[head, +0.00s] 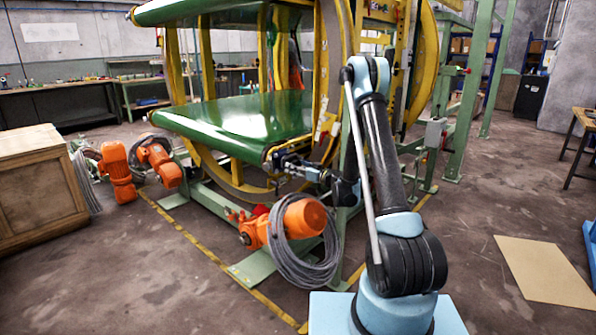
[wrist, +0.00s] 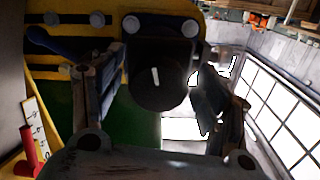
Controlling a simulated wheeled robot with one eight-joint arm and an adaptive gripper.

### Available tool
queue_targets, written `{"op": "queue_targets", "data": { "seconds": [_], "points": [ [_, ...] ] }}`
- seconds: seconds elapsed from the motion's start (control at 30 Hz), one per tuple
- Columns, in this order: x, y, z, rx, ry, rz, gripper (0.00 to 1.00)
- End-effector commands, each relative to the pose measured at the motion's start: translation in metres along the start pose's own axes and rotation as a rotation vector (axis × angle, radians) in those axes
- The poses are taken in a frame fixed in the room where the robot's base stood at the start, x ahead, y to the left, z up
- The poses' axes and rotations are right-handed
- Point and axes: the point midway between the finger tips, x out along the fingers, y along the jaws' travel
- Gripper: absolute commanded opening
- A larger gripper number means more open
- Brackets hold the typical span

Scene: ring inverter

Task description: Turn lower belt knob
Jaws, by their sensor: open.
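The lower belt knob (wrist: 158,92) is a dark round disc with a short white mark, nearly upright and slightly tilted. It shows in the middle of the wrist view, below a dark block on a yellow plate. My gripper (wrist: 160,75) is open, with one finger left of the knob and the other right of it. I cannot tell whether either finger touches it. In the head view my gripper (head: 288,162) is at the front end of the green lower belt (head: 235,122). The knob is too small or hidden to make out there.
The yellow plate (wrist: 55,75) carries bolts and a dark lever near the left finger. A red handle (wrist: 27,140) is at lower left. In the head view an orange motor (head: 300,218) with coiled cable stands below my arm. The floor at right is mostly open.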

Motion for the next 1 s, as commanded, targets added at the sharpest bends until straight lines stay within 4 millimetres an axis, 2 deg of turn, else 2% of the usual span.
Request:
{"op": "queue_targets", "data": {
  "seconds": [0.27,0.8,1.0],
  "points": [
    [0.0,-0.001,-0.008,0.001,0.001,0.001,0.68],
    [-0.001,-0.013,-0.075,0.001,0.0,0.0,0.68],
    [0.0,-0.015,-0.092,0.001,-0.001,0.0,0.68]
  ]
}}
